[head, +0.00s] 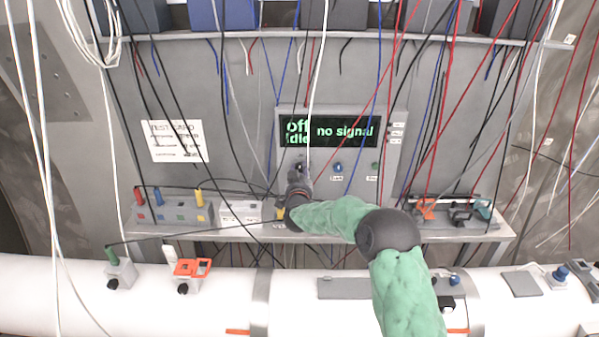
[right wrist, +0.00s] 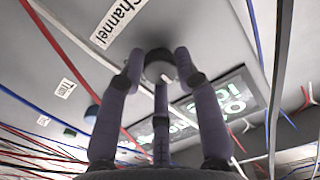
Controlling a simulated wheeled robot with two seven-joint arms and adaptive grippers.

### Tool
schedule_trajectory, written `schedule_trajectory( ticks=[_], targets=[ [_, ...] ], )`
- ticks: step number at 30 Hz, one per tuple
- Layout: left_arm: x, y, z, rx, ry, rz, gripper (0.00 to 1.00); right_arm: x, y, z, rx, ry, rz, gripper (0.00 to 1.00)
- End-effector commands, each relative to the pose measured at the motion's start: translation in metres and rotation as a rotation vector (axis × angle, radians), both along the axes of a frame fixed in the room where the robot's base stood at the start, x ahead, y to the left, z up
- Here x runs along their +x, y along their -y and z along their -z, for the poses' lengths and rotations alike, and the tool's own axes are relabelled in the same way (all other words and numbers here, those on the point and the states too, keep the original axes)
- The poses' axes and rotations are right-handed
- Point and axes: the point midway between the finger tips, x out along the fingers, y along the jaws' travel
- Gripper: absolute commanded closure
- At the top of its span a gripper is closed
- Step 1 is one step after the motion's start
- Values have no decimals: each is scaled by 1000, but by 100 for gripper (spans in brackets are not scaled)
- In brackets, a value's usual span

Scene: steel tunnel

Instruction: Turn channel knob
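A grey panel with a dark display (head: 330,131) stands at the back of the shelf; its green text reads "no signal", with "off" and "idle" at left. The channel knob (right wrist: 161,67) shows in the right wrist view beside a label (right wrist: 117,22) reading "Channel". My right gripper (head: 298,172) reaches the panel's lower left in the head view and hides most of the knob there. In the right wrist view its three fingers (right wrist: 160,76) stand around the knob, tips close to it; contact is unclear. My left gripper is not in view.
A blue knob (head: 337,168) sits right of the gripper on the panel. Many loose cables hang across the scene. A socket box (head: 172,213) stands on the shelf at left, and tools (head: 455,213) lie at right. A white pipe (head: 60,293) runs in front.

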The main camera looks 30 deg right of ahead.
Motion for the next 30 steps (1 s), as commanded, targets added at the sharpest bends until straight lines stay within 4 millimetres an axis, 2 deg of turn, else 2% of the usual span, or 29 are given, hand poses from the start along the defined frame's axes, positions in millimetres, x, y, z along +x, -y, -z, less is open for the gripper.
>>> schedule_trajectory(
  ticks=[1,2,8,14,20,30],
  targets=[
    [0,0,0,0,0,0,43,0,0,1,1,-2,-1,92],
    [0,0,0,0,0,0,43,0,0,1,1,-2,-1,100],
    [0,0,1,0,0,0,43,0,-1,1,5,0,-2,100],
    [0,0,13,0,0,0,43,0,0,3,44,25,-1,100],
    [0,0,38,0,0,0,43,0,-1,6,146,88,-3,100],
    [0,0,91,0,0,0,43,0,-2,8,411,248,-3,100]
  ],
)
